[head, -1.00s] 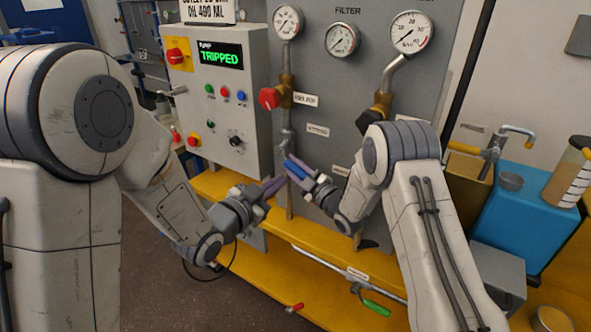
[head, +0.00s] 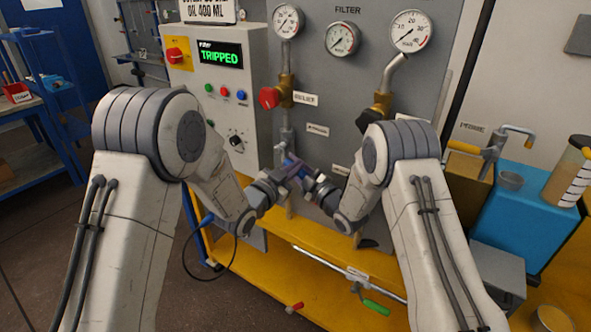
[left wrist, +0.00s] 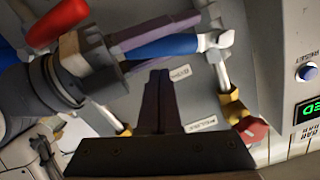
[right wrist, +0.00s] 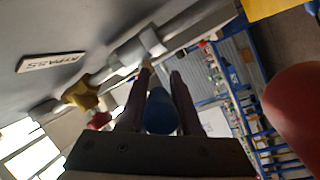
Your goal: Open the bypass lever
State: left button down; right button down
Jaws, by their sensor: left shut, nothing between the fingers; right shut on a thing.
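The bypass lever has a blue handle, clear in the left wrist view (left wrist: 165,47), joined to a pale metal end on a vertical pipe. My right gripper (head: 296,170) is shut on this handle; the right wrist view shows the blue handle (right wrist: 160,112) between its two fingers. My left gripper (head: 288,178) is shut and empty, close beside the right gripper in the head view. In the left wrist view its closed fingers (left wrist: 158,88) point at the grey panel, below the handle. In the head view the grippers hide most of the lever.
A red-knobbed brass valve (head: 272,97) sits above the lever on the grey panel (head: 340,80). The control box (head: 225,120) reads TRIPPED. A yellow shelf (head: 330,255) runs below, with a green-handled valve (head: 376,307). A blue container (head: 510,205) stands at right.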

pick_arm(q)
jog(key=shift+w+a+f, duration=0.1)
jog(key=shift+w+f, duration=0.05)
jog(key=shift+f, duration=0.25)
pick_arm(e)
jog(key=shift+s+a, duration=0.15)
jog(key=shift+a, duration=0.1)
pick_arm(q)
jog(key=shift+f, duration=0.1)
